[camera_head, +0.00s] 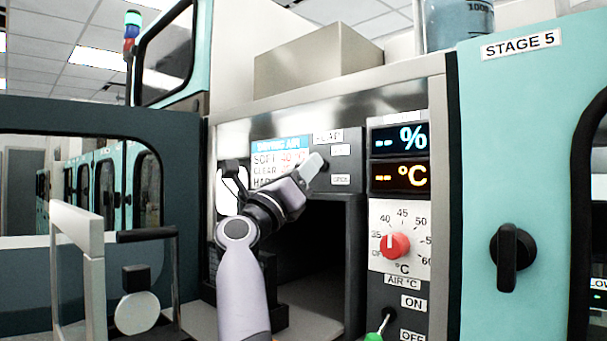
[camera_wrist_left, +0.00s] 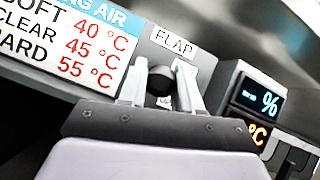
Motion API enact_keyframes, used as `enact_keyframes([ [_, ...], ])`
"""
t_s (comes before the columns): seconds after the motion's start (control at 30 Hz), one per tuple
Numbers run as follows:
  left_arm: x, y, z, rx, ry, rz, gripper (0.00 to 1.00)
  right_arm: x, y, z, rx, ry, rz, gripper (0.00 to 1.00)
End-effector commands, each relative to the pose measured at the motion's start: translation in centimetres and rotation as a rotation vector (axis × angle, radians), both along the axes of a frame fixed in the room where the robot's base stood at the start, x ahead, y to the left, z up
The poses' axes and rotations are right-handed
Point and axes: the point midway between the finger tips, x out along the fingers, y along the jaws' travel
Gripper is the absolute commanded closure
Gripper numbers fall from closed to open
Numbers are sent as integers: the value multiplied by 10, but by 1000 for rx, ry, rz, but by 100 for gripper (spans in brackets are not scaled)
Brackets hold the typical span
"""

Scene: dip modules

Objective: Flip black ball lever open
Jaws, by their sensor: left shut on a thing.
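The black ball lever (camera_wrist_left: 160,80) shows in the left wrist view as a round black knob under a FLAP label (camera_wrist_left: 174,44). My left gripper (camera_wrist_left: 162,88) is shut on it, with one pale finger on each side of the ball. In the head view my left gripper (camera_head: 314,166) reaches up to the panel above the dark opening, just below the FLAP label (camera_head: 328,137). The ball is mostly hidden by the fingers there. My right gripper is not in view.
Right of the opening are percent and temperature displays (camera_head: 399,155), a red dial (camera_head: 395,245) and a green-tipped toggle (camera_head: 382,326). A STAGE 5 cabinet with a black knob (camera_head: 513,248) stands at the right. A pale frame (camera_head: 92,240) stands at lower left.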

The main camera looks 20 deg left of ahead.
Motion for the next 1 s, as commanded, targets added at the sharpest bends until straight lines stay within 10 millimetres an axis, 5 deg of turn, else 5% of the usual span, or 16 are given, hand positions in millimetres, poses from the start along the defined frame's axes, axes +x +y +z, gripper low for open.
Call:
enact_keyframes([
  [0.37,1,0,-1,0,-2,-2,100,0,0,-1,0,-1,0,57],
  [0.4,1,0,-1,0,-2,-2,60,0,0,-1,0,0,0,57],
  [0.47,1,0,-1,0,-2,-2,44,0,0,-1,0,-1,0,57],
  [1.0,0,0,1,2,0,0,44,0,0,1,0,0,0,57],
])
